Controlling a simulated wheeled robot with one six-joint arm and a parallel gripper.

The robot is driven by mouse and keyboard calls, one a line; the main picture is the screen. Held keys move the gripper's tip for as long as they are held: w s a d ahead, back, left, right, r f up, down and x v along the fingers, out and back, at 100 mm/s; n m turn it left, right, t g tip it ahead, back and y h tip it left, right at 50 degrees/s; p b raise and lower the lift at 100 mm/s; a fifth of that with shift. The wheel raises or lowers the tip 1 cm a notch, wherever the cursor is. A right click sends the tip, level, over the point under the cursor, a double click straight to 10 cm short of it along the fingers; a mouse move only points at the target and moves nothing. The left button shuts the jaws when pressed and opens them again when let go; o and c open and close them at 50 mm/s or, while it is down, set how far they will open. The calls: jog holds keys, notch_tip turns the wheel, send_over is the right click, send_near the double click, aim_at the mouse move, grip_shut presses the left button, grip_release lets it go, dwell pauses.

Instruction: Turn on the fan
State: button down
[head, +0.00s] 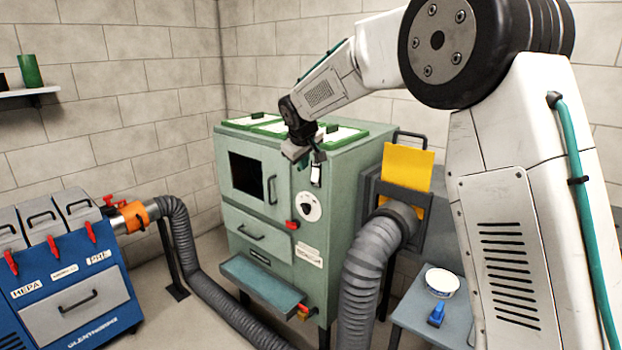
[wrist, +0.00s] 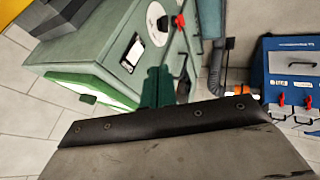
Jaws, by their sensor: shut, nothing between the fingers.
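The green cabinet (head: 262,200) stands in the middle of the head view. Its front carries a white round dial (head: 309,207), a red knob (head: 292,225) and a small white switch plate (head: 316,174). In the wrist view the plate (wrist: 132,52), dial (wrist: 157,23) and red knob (wrist: 180,20) also show. No part is clearly labelled as the fan switch. My gripper (head: 319,157) is by the cabinet's upper front edge, just above the plate in the picture. Its green fingers (wrist: 157,88) are together and empty. I cannot tell whether they touch the cabinet.
A blue HEPA unit (head: 78,285) with red latches stands at left. A grey hose (head: 180,235) runs from it across the floor. A thicker hose (head: 368,265) and a yellow plate (head: 408,167) are at the cabinet's right. A side table (head: 420,312) holds a white tub.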

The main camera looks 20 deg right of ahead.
aim_at(311, 177)
jog(key=shift+w+a+f, duration=0.1)
jog(key=shift+w, duration=0.2)
jog(key=shift+w+d+f, duration=0.8)
jog(key=shift+w+f, duration=0.5)
jog(key=shift+f, duration=0.15)
jog(key=shift+w+d+f, duration=0.75)
jog(key=shift+w+f, duration=0.55)
jog(key=shift+f, duration=0.15)
jog(key=shift+w+d+f, duration=0.8)
jog(key=shift+w+f, duration=0.5)
jog(key=shift+f, duration=0.15)
